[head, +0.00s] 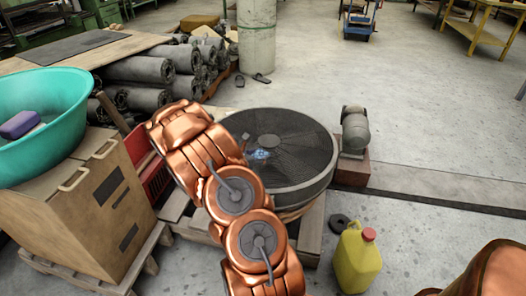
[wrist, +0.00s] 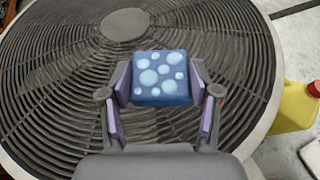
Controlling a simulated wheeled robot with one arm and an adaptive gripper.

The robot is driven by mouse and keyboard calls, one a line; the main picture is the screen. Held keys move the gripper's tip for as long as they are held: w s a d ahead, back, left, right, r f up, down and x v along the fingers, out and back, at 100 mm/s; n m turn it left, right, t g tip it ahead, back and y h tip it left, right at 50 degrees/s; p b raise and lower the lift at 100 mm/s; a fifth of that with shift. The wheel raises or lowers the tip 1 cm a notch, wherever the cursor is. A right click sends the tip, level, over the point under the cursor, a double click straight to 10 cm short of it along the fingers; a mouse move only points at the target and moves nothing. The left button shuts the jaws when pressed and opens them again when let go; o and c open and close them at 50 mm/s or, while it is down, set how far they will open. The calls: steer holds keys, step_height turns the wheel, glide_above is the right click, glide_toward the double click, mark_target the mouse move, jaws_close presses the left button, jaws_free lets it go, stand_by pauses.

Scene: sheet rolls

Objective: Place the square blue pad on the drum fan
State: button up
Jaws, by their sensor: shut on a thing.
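The square blue pad (wrist: 160,84) has pale blue round spots. It sits between the two fingers of my gripper (wrist: 160,86), which is shut on it. In the head view only a small blue patch of the pad (head: 261,154) shows beside my arm. The drum fan (head: 300,150) lies flat with its round dark grille facing up, and it fills most of the wrist view (wrist: 60,90). The pad is over the grille, between its hub and its near rim. I cannot tell whether the pad touches the grille. My arm hides the fan's left part in the head view.
A yellow jug (head: 358,258) stands right of the fan, and a grey motor (head: 355,130) sits behind it. A cardboard box (head: 75,215) with a teal basin (head: 70,130) holding a purple block (head: 20,124) is at left. Dark sheet rolls (head: 140,70) lie behind. The floor at right is open.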

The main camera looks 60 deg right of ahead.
mark_target(262, 151)
steer(key=w+d, duration=0.1)
steer(key=d, duration=0.1)
steer(key=w+d, duration=0.1)
steer(key=d, duration=0.2)
steer(key=w+d, duration=0.1)
steer(key=d, duration=0.1)
steer(key=shift+d+f, duration=0.25)
steer(key=shift+f, duration=0.1)
steer(key=shift+f+b, duration=0.35)
steer(key=shift+f, duration=1.4)
steer(key=shift+f, duration=0.2)
steer(key=o, duration=1.2)
steer(key=shift+r, duration=0.15)
